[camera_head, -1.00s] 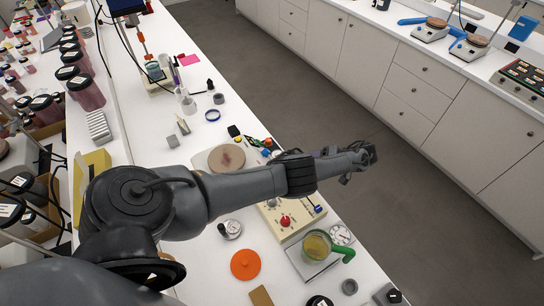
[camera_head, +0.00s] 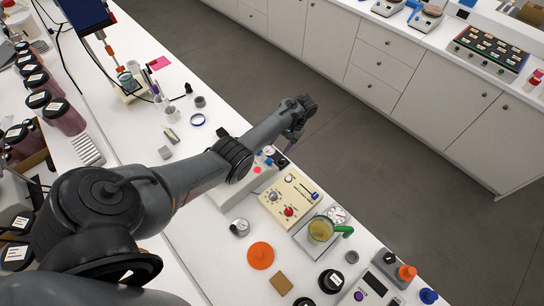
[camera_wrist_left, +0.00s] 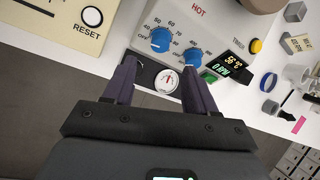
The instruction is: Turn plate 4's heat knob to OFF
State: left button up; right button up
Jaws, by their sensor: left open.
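A light grey hotplate with a heat scale shows close up in the left wrist view. Its heat knob (camera_wrist_left: 160,40) is blue, with numbers and an OFF mark around it. A second blue knob (camera_wrist_left: 192,58) sits to the right. The display (camera_wrist_left: 233,68) reads about 56 °C and 0 RPM, and HOT is printed in red. No plate number is readable. My left gripper (camera_wrist_left: 165,68) is open and empty, its fingertips near the two knobs; contact cannot be told. In the head view it (camera_head: 290,140) hangs at the hotplate's front side, and my arm hides much of the plate.
A beige control box (camera_head: 301,188) with a red knob stands beside the hotplate. A round white gauge (camera_wrist_left: 167,80) shows between my fingers. The aisle is clear.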

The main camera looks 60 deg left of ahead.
aim_at(271, 159)
pick_arm(q)
jog(key=b+x, duration=0.2)
jog(key=x, duration=0.5)
jog(key=shift+s+f+b, duration=0.15)
jog(key=shift+f+b, duration=0.15)
jog(key=c, duration=1)
jog(key=shift+r+n+g+y+p, duration=0.1)
jog(key=shift+n+g+y+p, duration=0.2)
jog(key=shift+n+p, duration=0.3)
jog(key=shift+c, duration=0.2)
jog(key=n, duration=0.3)
jog(key=shift+g+y, duration=0.3)
jog(key=shift+y, duration=0.1)
jog(key=o, duration=1)
jog(key=shift+o, duration=0.2)
